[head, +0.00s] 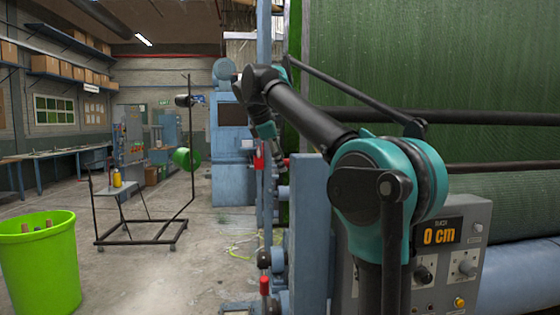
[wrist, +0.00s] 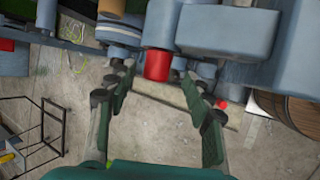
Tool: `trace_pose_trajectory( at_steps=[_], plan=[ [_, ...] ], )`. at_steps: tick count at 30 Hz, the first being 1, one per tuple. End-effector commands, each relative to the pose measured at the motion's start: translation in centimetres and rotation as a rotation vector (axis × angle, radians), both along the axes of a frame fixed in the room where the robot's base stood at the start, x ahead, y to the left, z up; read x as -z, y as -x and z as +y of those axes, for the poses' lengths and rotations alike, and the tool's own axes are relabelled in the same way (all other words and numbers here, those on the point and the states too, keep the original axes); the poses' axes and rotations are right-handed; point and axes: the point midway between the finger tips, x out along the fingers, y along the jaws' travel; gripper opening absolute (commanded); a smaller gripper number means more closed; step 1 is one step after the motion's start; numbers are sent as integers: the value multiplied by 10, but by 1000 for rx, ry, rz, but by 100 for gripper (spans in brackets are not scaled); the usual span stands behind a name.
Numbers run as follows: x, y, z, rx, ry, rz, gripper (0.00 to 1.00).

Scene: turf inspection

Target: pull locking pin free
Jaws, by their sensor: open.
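A red cylindrical knob (wrist: 158,64), which looks like the locking pin's head, sticks out of a blue-grey machine part in the wrist view. My gripper (wrist: 157,75) is open, with one dark green finger to each side of the knob. The fingers do not visibly touch it. In the head view a red part (head: 259,163) shows on the blue upright, just below my gripper (head: 270,143). The pin's shaft is hidden.
A red-knobbed lever (head: 264,285) stands low on the machine. A control box (head: 465,255) reads 0 cm. The green turf roll (head: 420,65) fills the right. A green bin (head: 40,265) and black wheeled frame (head: 140,232) stand left, with open floor between.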

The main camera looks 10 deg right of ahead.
Motion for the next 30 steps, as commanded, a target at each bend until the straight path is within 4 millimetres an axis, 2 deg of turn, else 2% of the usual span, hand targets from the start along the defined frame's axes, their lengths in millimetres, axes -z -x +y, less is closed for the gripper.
trace_pose_trajectory(
  at_steps=[11,23,25,26,30],
  plan=[
    [4,-2,-1,-1,0,0,50],
    [4,-1,-2,0,0,1,0],
    [4,-1,-2,1,0,2,0],
    [4,-1,-2,1,-1,3,25],
    [4,-1,-2,2,0,2,7]
  ],
)
